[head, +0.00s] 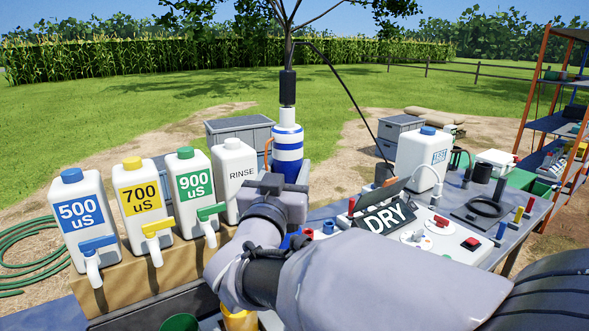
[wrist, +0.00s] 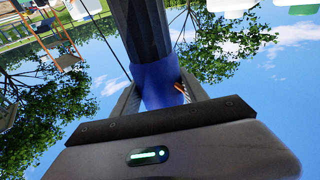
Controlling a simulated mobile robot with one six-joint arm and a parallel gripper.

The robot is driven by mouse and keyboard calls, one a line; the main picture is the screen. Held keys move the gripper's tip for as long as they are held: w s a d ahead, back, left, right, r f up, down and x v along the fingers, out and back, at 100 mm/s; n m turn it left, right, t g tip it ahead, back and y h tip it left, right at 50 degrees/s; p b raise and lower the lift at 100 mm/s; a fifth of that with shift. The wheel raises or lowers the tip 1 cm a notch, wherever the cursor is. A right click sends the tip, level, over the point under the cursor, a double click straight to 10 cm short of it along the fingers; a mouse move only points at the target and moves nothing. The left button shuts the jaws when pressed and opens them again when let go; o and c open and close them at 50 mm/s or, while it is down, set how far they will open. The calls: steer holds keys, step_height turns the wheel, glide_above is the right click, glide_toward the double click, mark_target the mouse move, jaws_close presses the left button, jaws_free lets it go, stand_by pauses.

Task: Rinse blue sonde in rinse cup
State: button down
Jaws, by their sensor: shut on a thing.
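The blue sonde (head: 287,137) stands roughly upright in the head view, with white and blue bands and a dark top. A thin cable runs from its top down to the right. My gripper (head: 285,184) is at its lower part, which the gripper partly hides. In the wrist view, the fingers of my gripper (wrist: 160,92) are shut around the sonde's blue band (wrist: 157,80), and a dark cylinder extends from it. The white RINSE jug (head: 238,173) stands just left of the sonde. I cannot make out the rinse cup; my arm covers much of the bench front.
The 500, 700 and 900 uS jugs (head: 85,215) with taps stand on a wooden stand (head: 135,280) at left. A green cup (head: 180,323) and a yellow cup (head: 240,319) show at the bottom edge.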

mark_target(285, 121)
steer(key=shift+f+b, duration=1.35)
steer(key=shift+f, duration=0.3)
steer(key=shift+r, duration=0.1)
stand_by(3.8)
steer(key=shift+r+p, duration=5.1)
steer(key=shift+r, duration=1.55)
